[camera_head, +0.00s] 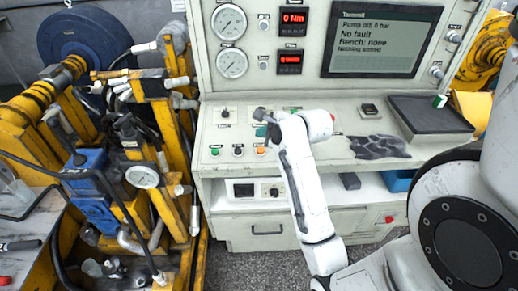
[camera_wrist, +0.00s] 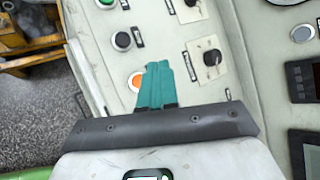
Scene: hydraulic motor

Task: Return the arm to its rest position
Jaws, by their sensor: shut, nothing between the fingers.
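My white arm (camera_head: 305,185) reaches up from the lower right over the front of the control bench (camera_head: 215,175). My gripper (camera_head: 262,131) is above the sloped button panel, at the end of the arm. In the wrist view its teal fingers (camera_wrist: 158,88) are together with nothing between them. They partly cover an orange button (camera_wrist: 135,80); I cannot tell the gap between the fingertips and the panel.
Green, black and orange buttons (camera_head: 238,150) line the panel. The screen (camera_head: 382,40) reads pump off, no fault. A dark tray (camera_head: 430,116) and a crumpled dark cloth (camera_head: 378,146) lie at right. Yellow machinery (camera_head: 150,85) with hoses stands close at left.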

